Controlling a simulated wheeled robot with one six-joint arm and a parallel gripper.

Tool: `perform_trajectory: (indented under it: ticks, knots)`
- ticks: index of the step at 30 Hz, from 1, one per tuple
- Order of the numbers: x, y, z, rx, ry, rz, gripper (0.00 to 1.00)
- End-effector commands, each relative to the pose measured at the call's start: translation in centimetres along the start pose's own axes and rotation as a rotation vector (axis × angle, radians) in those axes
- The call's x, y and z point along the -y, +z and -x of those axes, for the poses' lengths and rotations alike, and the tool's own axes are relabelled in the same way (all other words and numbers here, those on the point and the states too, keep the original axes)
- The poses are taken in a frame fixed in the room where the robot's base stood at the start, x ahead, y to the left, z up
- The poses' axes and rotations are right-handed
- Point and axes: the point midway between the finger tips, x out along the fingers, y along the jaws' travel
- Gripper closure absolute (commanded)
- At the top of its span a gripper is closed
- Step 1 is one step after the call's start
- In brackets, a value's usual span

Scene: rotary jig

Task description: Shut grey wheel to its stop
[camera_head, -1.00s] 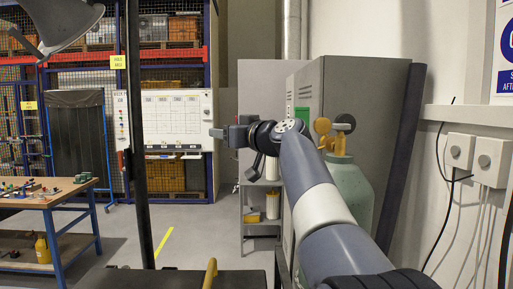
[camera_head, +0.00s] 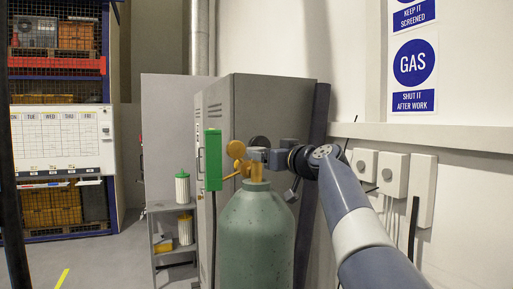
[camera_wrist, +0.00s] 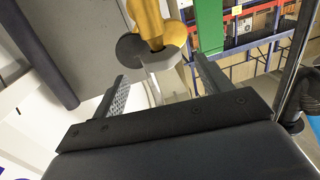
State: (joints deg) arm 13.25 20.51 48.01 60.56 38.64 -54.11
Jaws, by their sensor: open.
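The grey wheel (camera_head: 260,142) is a small dark disc on the yellow valve (camera_head: 257,174) at the top of the green gas cylinder (camera_head: 255,235). A yellow wheel (camera_head: 235,149) sits to its left. In the wrist view the grey wheel (camera_wrist: 129,47) shows just beyond my fingertips, beside the yellow wheel (camera_wrist: 174,38). My gripper (camera_wrist: 160,68) is open, with one finger to each side and nothing held. In the head view my gripper (camera_head: 262,156) is at valve height, overlapping the valve; whether it touches is unclear there.
A grey cabinet (camera_head: 270,95) stands close behind the cylinder. A green panel (camera_head: 213,160) hangs left of the valve. Wall boxes (camera_head: 393,175) are at the right. A small shelf (camera_head: 172,240) stands behind at left. Open floor lies farther left.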

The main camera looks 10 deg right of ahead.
Motion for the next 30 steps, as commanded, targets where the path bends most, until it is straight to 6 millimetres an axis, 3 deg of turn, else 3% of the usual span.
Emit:
perform_trajectory:
  ticks: [6, 12, 25, 30]
  knots:
    - [0.0, -0.4, -4.2, 0.002, -0.001, -0.001, 0.27]
    - [-0.1, -0.2, -6.5, 0.002, 0.000, 0.000, 0.27]
    - [0.0, 0.0, -7.2, 0.000, 0.000, 0.001, 0.28]
    - [0.0, 0.0, -7.2, 0.000, 0.001, 0.000, 0.41]
